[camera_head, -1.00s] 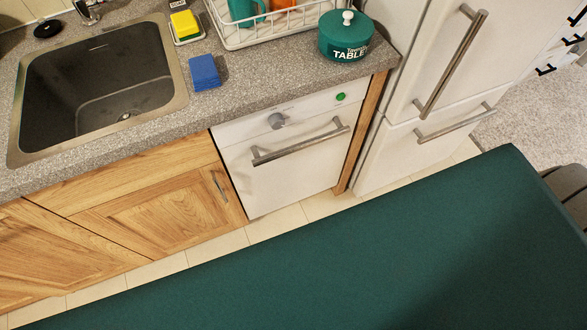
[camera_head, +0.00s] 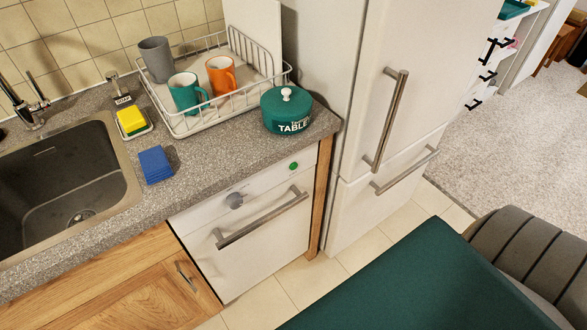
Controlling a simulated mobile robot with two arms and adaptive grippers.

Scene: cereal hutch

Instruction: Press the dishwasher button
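The white dishwasher (camera_head: 258,262) stands under the grey counter, between the wooden cabinet and a wooden side panel. Its door looks shut, with a metal bar handle (camera_head: 262,219) across it. The green round button (camera_head: 293,166) is at the right of its top panel. A grey knob (camera_head: 234,200) is at the left of the same panel. Neither gripper is in view, and nothing touches the button.
A green table (camera_head: 420,285) fills the lower right, with a grey ribbed seat (camera_head: 535,262) beside it. The fridge (camera_head: 395,100) stands right of the dishwasher. Tiled floor (camera_head: 300,283) shows in front. A dish rack (camera_head: 190,125), green tablet tin (camera_head: 287,110) and blue sponge (camera_head: 155,165) are on the counter.

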